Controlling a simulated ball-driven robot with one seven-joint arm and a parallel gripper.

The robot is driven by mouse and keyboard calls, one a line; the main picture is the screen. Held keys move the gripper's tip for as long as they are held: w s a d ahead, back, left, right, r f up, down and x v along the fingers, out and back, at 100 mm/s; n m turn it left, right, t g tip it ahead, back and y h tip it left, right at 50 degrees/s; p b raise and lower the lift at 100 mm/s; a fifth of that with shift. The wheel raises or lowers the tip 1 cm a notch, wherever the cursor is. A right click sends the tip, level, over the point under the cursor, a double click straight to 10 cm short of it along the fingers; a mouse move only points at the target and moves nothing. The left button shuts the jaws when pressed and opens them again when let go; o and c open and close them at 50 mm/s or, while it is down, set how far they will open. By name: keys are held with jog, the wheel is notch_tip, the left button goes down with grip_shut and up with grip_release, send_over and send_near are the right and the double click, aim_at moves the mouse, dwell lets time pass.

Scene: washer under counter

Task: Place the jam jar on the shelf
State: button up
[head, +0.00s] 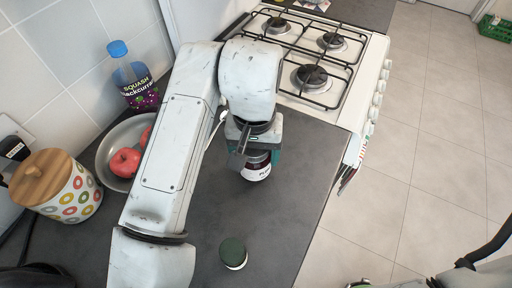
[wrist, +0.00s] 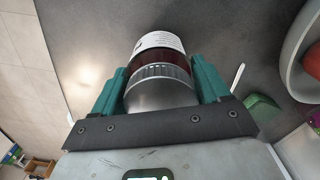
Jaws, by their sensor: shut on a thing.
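The jam jar (head: 257,173) is dark red with a white label, below my gripper (head: 258,153) in the head view. My gripper points down over the dark counter and is shut on the jar. In the wrist view, the jar (wrist: 160,52) has its silver lid towards me, between the two green fingers of my gripper (wrist: 162,76). The jar looks upright. I cannot tell whether its base touches the counter. I cannot make out a shelf in either view.
A gas hob (head: 318,60) lies beyond my gripper. A dark green-topped jar (head: 233,253) stands on the near counter (head: 270,225). A bowl (head: 108,150) of red fruit, a squash bottle (head: 133,80) and a wooden-lidded canister (head: 62,186) stand left.

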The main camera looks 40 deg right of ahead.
jog(key=shift+f, duration=0.35)
jog(key=o, duration=1.4)
jog(key=shift+o, duration=0.2)
jog(key=shift+r, duration=0.1)
